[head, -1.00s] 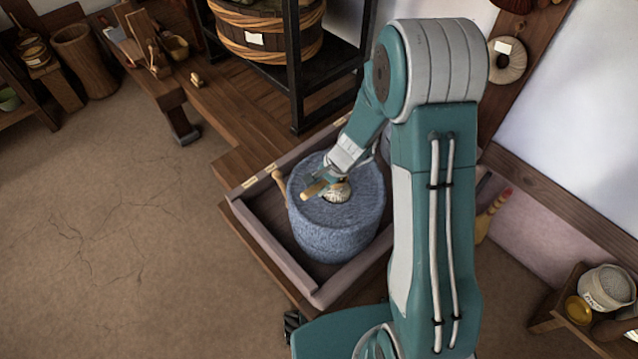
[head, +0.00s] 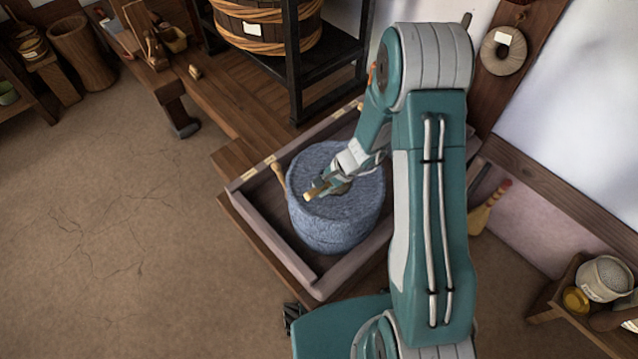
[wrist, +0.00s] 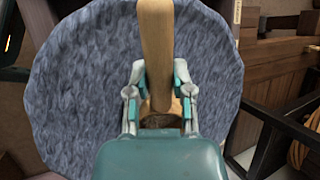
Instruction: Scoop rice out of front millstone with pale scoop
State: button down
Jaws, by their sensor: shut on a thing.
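The front millstone (head: 325,228) is a blue-grey stone drum with a wooden peg handle (head: 279,178) at its left side. It stands upright in a shallow wooden tray. My gripper (head: 330,184) is over the middle of its top, shut on the pale scoop (head: 312,193), whose handle end points left. In the wrist view my gripper (wrist: 157,82) clasps the scoop's pale wooden handle (wrist: 156,38) between both fingers, with the millstone top (wrist: 85,75) beneath. The scoop's bowl is mostly hidden by my gripper. I cannot make out the rice.
The tray's raised rim (head: 262,245) surrounds the millstone. A black shelf frame (head: 294,70) with a wooden tub (head: 268,28) stands behind. A bench with small tools is at upper left. A stool with a grain pot (head: 604,278) is at lower right. The left floor is clear.

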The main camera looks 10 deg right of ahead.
jog(key=h, duration=0.1)
jog(key=a+f+h, duration=0.1)
jog(key=h, duration=0.1)
jog(key=shift+w+a+f+g, duration=0.1)
jog(key=shift+g, duration=0.2)
jog(key=shift+h, duration=0.7)
jog(key=shift+h, duration=0.4)
jog(key=shift+g+h, duration=0.3)
jog(key=shift+h, duration=0.3)
jog(key=shift+r, duration=2.7)
